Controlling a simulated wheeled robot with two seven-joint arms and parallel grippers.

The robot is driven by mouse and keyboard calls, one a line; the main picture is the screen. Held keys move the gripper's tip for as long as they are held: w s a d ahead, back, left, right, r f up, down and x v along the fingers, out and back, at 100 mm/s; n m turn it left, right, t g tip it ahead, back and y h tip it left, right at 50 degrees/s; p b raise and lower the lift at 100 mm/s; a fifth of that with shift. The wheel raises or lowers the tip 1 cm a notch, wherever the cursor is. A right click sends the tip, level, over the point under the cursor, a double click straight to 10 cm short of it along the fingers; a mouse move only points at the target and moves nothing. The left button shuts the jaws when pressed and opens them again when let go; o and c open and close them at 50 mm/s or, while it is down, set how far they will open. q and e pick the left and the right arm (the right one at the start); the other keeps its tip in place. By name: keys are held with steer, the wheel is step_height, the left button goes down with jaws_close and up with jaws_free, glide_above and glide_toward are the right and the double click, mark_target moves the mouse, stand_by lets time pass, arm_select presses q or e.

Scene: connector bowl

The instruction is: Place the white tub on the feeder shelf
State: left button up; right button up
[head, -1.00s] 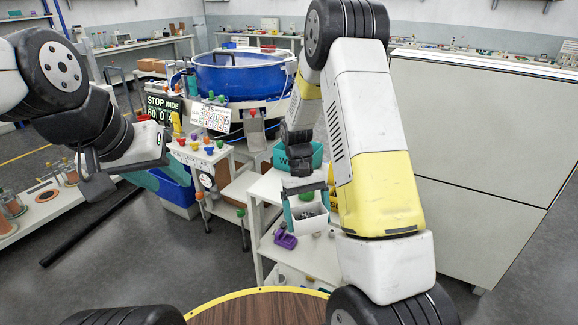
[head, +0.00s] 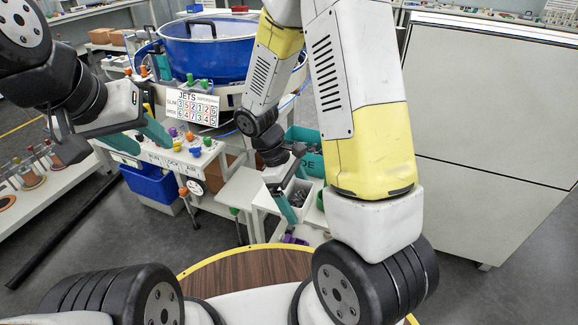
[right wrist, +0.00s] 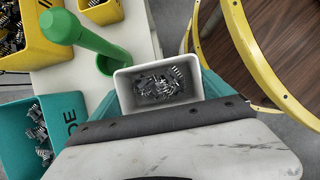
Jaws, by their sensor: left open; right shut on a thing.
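The white tub (right wrist: 122,82), filled with small metal connector parts, is held between the teal fingers of my right gripper (right wrist: 160,92) in the right wrist view. In the head view the tub (head: 300,188) is partly hidden by the near finger of my right gripper (head: 291,197). The gripper is shut on it above a white shelf unit. My left gripper (head: 138,136) is open and empty, near the control panel with coloured knobs. The blue feeder bowl (head: 205,52) stands on its bench behind. A pale shelf (head: 240,190) lies below the bench; I cannot tell if it is the feeder shelf.
A teal bin (head: 305,139) stands behind my right gripper, and yellow bins (right wrist: 100,10) are beside the tub. A tall grey cabinet (head: 490,110) stands on the right.

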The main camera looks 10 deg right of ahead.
steer(key=w, duration=0.7)
steer(key=w+f, duration=0.1)
steer(key=w, duration=0.3)
steer(key=shift+w+d+f, duration=0.1)
steer(key=shift+w+d, duration=0.15)
steer(key=shift+s+f, duration=0.1)
steer(key=shift+f, duration=1.6)
steer(key=shift+f, duration=0.2)
steer(key=o, duration=1.1)
steer(key=shift+o, duration=0.2)
steer(key=shift+r, duration=0.15)
